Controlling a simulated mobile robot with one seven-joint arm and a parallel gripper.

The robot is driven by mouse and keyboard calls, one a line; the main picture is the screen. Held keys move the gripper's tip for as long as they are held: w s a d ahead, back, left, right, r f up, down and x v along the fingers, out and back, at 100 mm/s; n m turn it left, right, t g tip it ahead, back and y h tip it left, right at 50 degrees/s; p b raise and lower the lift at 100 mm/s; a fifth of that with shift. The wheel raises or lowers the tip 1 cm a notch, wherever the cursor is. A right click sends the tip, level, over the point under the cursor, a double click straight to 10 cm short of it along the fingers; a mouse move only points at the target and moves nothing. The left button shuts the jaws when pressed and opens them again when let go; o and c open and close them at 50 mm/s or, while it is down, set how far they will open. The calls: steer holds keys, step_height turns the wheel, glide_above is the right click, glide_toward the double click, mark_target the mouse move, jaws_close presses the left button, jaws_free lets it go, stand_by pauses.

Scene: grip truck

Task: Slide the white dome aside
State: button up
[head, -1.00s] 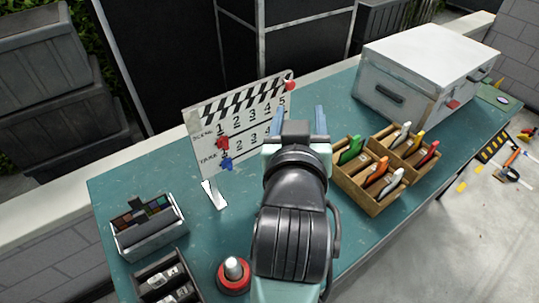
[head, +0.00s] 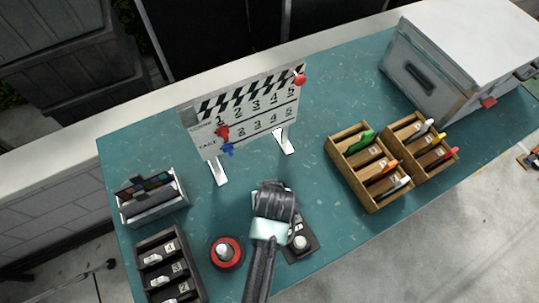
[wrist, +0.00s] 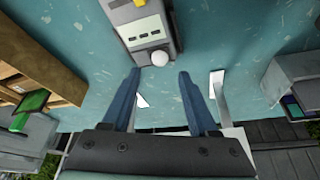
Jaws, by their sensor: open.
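The white dome (wrist: 160,58) sits at the end of a dark grey handheld meter (wrist: 148,30) with a yellow part, lying on the teal table. In the head view the dome (head: 299,242) and part of the meter (head: 304,254) show just right of my arm, which hides the rest. My gripper (wrist: 158,74) is open and empty. In the wrist view its two blue fingers point toward the meter, with the dome between and just beyond their tips. I cannot tell the gap in height. In the head view the fingers are hidden.
A clapperboard (head: 250,112) on white feet stands behind my arm. A red-based knob (head: 226,252) and a dark numbered tray (head: 168,265) are left. A palette box (head: 150,198) is farther left. Wooden boxes of coloured-handled items (head: 340,170) and a white case (head: 430,85) are right.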

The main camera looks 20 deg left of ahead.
steer(key=shift+x, duration=2.5)
steer(key=shift+w, duration=0.1)
jaws_close()
